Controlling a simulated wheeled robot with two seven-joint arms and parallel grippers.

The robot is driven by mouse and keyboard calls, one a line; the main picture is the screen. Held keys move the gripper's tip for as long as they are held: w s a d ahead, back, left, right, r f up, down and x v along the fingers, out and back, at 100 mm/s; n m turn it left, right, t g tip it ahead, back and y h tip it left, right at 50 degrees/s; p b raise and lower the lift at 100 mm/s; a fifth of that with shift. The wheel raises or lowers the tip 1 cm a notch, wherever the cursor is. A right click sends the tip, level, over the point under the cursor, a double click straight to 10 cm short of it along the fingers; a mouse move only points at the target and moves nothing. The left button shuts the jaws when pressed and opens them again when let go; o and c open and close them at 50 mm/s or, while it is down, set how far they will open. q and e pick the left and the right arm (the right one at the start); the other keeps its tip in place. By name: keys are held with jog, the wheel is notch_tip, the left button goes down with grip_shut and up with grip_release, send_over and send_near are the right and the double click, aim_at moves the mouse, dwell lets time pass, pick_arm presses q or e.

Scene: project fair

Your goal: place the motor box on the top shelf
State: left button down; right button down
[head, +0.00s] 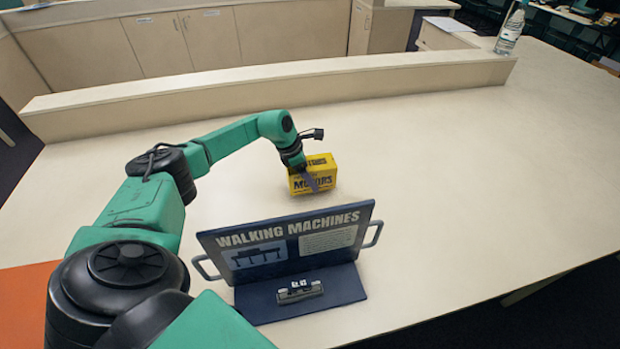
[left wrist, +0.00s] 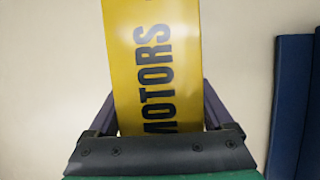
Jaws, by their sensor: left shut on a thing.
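The motor box (head: 326,171) is yellow with dark "MOTORS" lettering and is on or just above the pale table, behind the display board; I cannot tell if it touches the table. My left gripper (head: 309,180) reaches it from above and is shut on it. In the left wrist view the yellow box (left wrist: 150,60) sits between the two dark fingers (left wrist: 162,105), and its far end runs out of the picture. No shelf that I can identify as the top shelf shows. My right gripper is not in view.
A dark blue "WALKING MACHINES" board (head: 290,243) with side handles stands in front of the box, a small device (head: 298,291) on its base. A long low ledge (head: 270,92) runs behind. A bottle (head: 510,30) stands at the back right. The table's right side is clear.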

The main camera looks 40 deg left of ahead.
pick_arm(q)
jog(key=shift+f, duration=1.35)
grip_release()
jog(key=shift+f, duration=0.15)
jog(key=shift+s, duration=0.1)
